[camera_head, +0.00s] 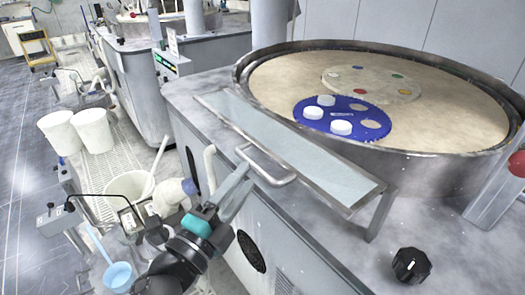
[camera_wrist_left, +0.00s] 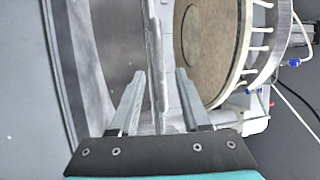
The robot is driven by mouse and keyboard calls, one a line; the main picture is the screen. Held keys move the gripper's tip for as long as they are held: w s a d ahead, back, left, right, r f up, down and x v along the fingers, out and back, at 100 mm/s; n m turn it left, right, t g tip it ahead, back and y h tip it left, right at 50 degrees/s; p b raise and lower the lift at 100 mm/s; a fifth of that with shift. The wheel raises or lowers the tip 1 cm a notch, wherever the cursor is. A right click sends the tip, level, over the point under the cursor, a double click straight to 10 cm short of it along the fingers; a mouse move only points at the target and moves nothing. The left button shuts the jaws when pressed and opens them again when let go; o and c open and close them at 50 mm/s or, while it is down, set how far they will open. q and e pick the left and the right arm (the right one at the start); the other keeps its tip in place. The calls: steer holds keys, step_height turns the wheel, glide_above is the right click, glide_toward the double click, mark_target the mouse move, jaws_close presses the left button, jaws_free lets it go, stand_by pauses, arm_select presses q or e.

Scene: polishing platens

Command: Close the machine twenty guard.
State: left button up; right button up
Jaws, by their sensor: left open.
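The guard, a clear panel in a metal frame (camera_head: 290,150), lies out flat or slightly tilted in front of the round platen basin. A metal leg or bracket shows under its right end. Its U-shaped handle (camera_head: 276,183) sticks out from the front edge. My left gripper (camera_head: 246,178) is open, its fingertips close to the left part of the handle. In the left wrist view my gripper (camera_wrist_left: 158,85) has parted fingers with a thin upright grey bar (camera_wrist_left: 155,50) between or beyond them. I cannot tell whether they touch it. My right gripper is not in view.
The platen basin (camera_head: 455,168) holds a blue disc (camera_head: 315,123) with white pucks and a pale disc with coloured dots. A black knob (camera_head: 410,265) sits on the machine top. White buckets (camera_head: 92,130) and a blue scoop (camera_head: 117,277) stand left, beside another machine.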

mark_target(257, 135)
arm_select(q)
steer(key=x, duration=0.7)
steer(key=shift+w+d+p, duration=0.2)
steer(key=shift+w+p, duration=0.15)
steer(key=shift+p, duration=0.05)
steer(key=shift+c, duration=0.2)
steer(key=shift+r, duration=0.1)
jaws_close()
